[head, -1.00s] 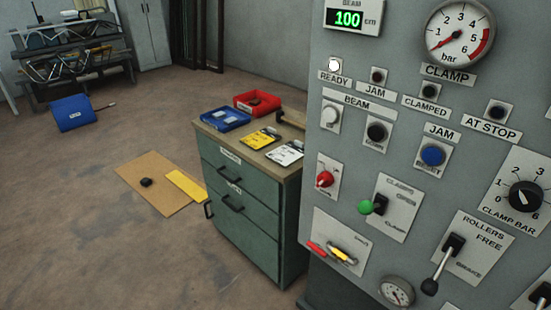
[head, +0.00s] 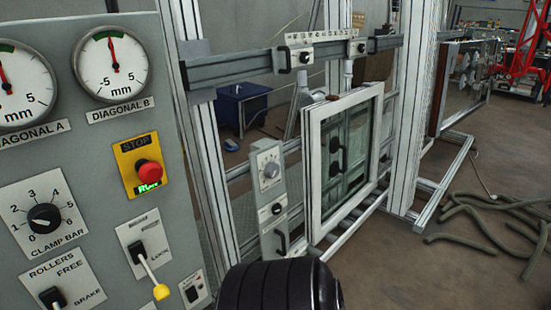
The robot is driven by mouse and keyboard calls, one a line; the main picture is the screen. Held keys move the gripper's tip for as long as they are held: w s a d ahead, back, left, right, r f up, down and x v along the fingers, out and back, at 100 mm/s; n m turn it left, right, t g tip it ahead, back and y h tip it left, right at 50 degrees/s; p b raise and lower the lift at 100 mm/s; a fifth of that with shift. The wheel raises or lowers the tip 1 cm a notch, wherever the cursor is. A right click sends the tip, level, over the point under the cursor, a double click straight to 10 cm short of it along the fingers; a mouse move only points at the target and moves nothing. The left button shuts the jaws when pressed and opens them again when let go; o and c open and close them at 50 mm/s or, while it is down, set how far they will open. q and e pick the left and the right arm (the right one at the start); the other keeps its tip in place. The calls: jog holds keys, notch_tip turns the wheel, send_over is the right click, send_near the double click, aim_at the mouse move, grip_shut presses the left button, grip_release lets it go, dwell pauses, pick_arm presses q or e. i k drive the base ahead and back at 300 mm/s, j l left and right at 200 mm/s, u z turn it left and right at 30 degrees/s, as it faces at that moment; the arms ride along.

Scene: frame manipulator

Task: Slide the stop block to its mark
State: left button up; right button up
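A grey beam (head: 235,68) crosses the frame behind the control panel. A light block with dark knobs and a handle (head: 293,57) sits on the beam at its left part, and a smaller similar block (head: 358,47) sits further right. A strip of small labels (head: 320,36) runs above them. I cannot tell which block is the stop block, or read its mark. A white window frame (head: 315,165) stands upright below the beam. A black ribbed part of mine, seemingly an arm link, shows at the bottom centre. Neither gripper is in view.
The control panel (head: 70,160) fills the left side, with gauges, a red stop button (head: 149,172) and a yellow-tipped lever (head: 150,275). A grey plate with a dial (head: 269,170) stands left of the window. Hoses (head: 490,220) lie on the floor at right.

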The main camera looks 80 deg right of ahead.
aim_at(273, 230)
jog(key=z, duration=2.7)
